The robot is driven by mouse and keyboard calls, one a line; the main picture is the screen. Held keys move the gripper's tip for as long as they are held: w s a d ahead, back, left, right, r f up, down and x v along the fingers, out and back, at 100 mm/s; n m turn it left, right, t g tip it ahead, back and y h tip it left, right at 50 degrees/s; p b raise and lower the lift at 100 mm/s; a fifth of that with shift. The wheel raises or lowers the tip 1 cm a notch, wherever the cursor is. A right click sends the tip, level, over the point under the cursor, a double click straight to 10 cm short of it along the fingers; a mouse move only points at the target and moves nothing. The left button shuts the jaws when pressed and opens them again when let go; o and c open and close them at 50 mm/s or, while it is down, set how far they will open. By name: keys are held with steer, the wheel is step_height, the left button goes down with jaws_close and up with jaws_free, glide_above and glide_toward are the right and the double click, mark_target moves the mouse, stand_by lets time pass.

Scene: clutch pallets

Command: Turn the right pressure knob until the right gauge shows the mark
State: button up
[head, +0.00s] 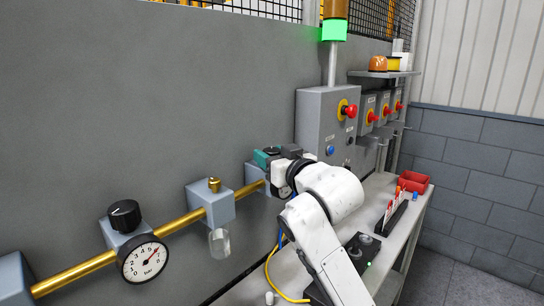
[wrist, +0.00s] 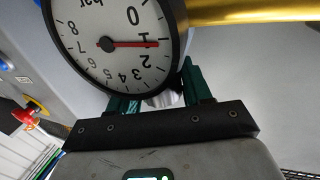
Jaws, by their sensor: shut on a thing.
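The right gauge (wrist: 118,42) is large and upside down in the wrist view; its red needle points close to the 1. I cannot make out a set mark on its dial. In the head view the right gauge (head: 283,190) is mostly hidden behind my arm. My gripper (head: 270,157) is at the right regulator, its teal fingers closed around the right pressure knob (head: 272,150), of which only a dark part shows. In the wrist view my gripper (wrist: 163,92) has one finger on each side just beyond the gauge's rim, which hides most of the knob.
A brass pipe (head: 80,272) runs along the grey wall. A left gauge (head: 144,260) with a black knob (head: 124,216) and a middle valve block (head: 211,205) with a clear bowl sit on it. A control box (head: 318,122) is close behind my gripper. A red bin (head: 413,181) is on the bench.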

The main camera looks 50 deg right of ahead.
steer(key=shift+n+y, duration=0.3)
steer(key=shift+y, duration=0.2)
steer(key=shift+n+y, duration=0.6)
steer(key=shift+y, duration=0.3)
steer(key=n+y+b, duration=0.2)
steer(key=y, duration=0.1)
steer(key=shift+d+f+t+y, duration=0.1)
steer(key=shift+t+y, duration=0.2)
steer(key=shift+y, duration=0.1)
steer(key=n+y+b, duration=0.2)
steer(key=y, duration=0.1)
steer(key=shift+n+b, duration=0.3)
steer(key=shift+b, duration=0.05)
steer(key=shift+n+g+y+b, duration=1.1)
steer(key=shift+n+y, duration=0.1)
steer(key=shift+y, duration=1)
steer(key=o, duration=0.9)
